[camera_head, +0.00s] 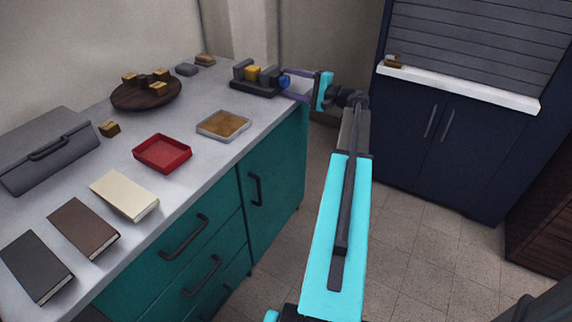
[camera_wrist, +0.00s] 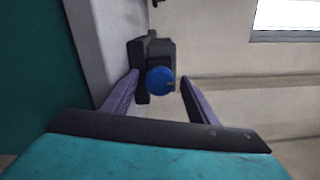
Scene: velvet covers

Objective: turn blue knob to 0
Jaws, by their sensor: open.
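The blue knob (camera_head: 285,82) sits on the right end of a dark block device (camera_head: 252,86) at the far right end of the counter. In the wrist view the round blue knob (camera_wrist: 160,80) faces the camera, with a small dark mark near its right side. My gripper (camera_head: 287,84) is open, reaching in from the right at the counter's edge. In the wrist view its two purple fingers (camera_wrist: 160,84) stand left and right of the knob, with gaps on both sides. I cannot read any numbers around the knob.
The counter (camera_head: 210,90) carries a red tray (camera_head: 162,153), a tan-filled tray (camera_head: 223,125), a round wooden board (camera_head: 146,93) with small blocks, several books and a grey box (camera_head: 47,150). A dark blue cabinet (camera_head: 450,140) stands at right. Floor between is clear.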

